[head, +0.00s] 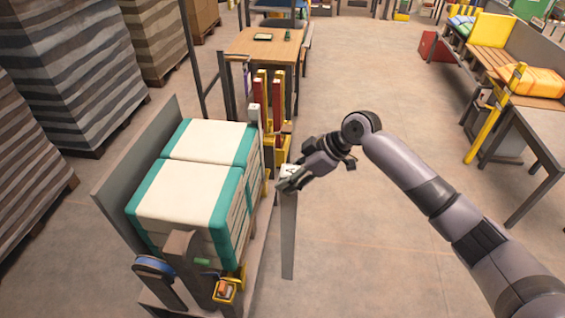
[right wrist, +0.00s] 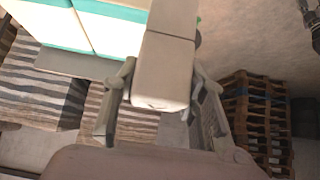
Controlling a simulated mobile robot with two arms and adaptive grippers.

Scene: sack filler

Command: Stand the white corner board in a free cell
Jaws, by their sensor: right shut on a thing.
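The white corner board (head: 288,238) hangs upright below my right gripper (head: 290,181) in the head view, to the right of the stacked sacks. My right gripper is shut on the board near its top end. In the right wrist view the board (right wrist: 165,70) sits between the two fingers of the gripper (right wrist: 160,100). My left gripper is not in view.
White and teal sacks (head: 185,195) are stacked on a cart at left. A wooden table (head: 262,45) stands behind the rack. A grey table (head: 540,130) and a bench with yellow sacks (head: 490,30) are at right. The middle floor is clear.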

